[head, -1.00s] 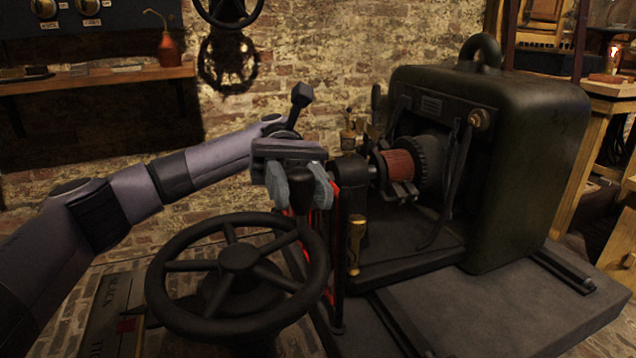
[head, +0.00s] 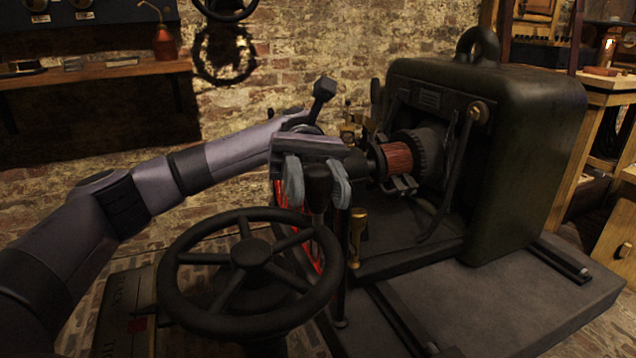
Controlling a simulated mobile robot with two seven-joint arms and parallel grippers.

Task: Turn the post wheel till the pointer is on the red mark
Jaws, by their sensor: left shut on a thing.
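The post wheel (head: 172,290) is a black spoked handwheel at the lower middle, with its hub (head: 250,252) facing up. A dark upright handle (head: 317,184) stands at its far right side. My left gripper (head: 318,190) is shut on this handle, one grey finger on each side of it. A plate with lettering (head: 112,318) lies low at the left, partly hidden by the wheel. I cannot make out a pointer. My right gripper is not in view.
A large dark green machine (head: 530,150) with a red-wound coil (head: 396,158) stands on a grey base at the right. A brass fitting (head: 357,225) rises close to the wheel's right. A red curved part (head: 281,190) is behind it. A shelf (head: 95,76) is on the back wall.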

